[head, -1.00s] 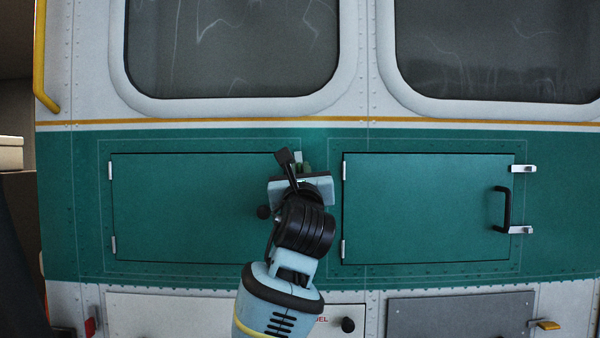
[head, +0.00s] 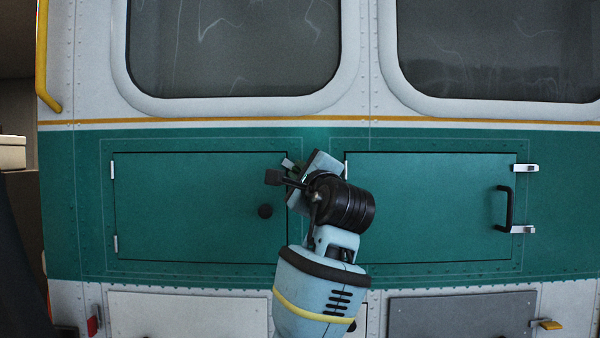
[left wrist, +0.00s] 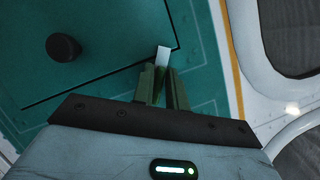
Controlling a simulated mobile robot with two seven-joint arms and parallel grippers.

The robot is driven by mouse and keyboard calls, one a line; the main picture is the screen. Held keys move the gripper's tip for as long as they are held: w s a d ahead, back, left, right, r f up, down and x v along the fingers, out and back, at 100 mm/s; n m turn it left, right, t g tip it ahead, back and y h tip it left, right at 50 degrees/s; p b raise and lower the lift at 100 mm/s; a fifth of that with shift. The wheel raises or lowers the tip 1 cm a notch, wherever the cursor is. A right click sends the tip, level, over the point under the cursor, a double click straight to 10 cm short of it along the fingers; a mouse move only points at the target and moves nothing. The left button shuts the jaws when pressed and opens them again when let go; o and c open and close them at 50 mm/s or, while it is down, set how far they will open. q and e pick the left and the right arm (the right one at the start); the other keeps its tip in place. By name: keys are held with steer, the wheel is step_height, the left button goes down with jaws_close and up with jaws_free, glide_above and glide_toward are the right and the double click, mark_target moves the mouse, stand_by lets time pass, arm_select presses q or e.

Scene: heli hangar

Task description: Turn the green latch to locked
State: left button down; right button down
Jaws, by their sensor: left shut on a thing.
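The latch on the green panel shows as a small silver tab (head: 288,163) at the upper right corner of the left green door (head: 190,210). In the left wrist view the tab (left wrist: 163,56) sticks out between the two olive-green fingers. My left gripper (head: 295,169) is shut on the latch, in front of the panel, and its fingers also show in the left wrist view (left wrist: 161,84). The tab is tilted up to the left in the head view. The gripper and wrist hide the latch's base and any lock marking. My right gripper is in neither view.
A black round knob (head: 265,211) sits on the left door, close to my gripper. The right green door (head: 430,210) has a black handle (head: 506,208) and silver latches on its right edge. Windows (head: 235,45) are above, white and grey panels below.

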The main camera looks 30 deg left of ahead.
arm_select(q)
steer(key=n+g, duration=0.1)
steer(key=n, duration=0.2)
steer(key=n+g+h, duration=0.1)
steer(key=n, duration=0.2)
steer(key=shift+f, duration=0.15)
steer(key=shift+n, duration=0.4)
steer(key=c, duration=1.5)
jaws_free()
steer(key=shift+c, duration=0.2)
steer(key=v, duration=0.8)
steer(key=shift+a, duration=0.1)
